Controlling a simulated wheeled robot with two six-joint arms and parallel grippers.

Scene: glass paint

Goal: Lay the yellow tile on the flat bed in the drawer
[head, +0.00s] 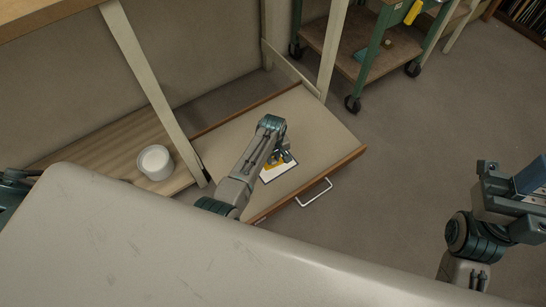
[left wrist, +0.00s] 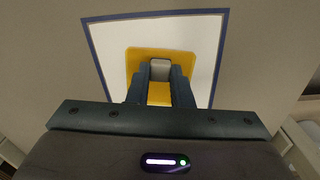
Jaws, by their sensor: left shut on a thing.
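The yellow tile (left wrist: 134,62) is in the jaws of my left gripper (left wrist: 160,82), which is shut on a grey grip piece on it. The tile also shows in the head view (head: 278,161), partly hidden by my left gripper (head: 284,155). It is over the flat bed (head: 268,175), a white panel with a dark blue border, whose bare part shows in the left wrist view (left wrist: 112,50). I cannot tell whether the tile touches the bed. The bed lies in the open drawer (head: 325,130).
The drawer has a white handle (head: 314,193) on its front. A white round tub (head: 155,162) stands on a wooden board (head: 120,145) at left. A green wheeled cart (head: 370,50) is at the back. A pale tabletop (head: 150,245) fills the foreground. The floor right of the drawer is clear.

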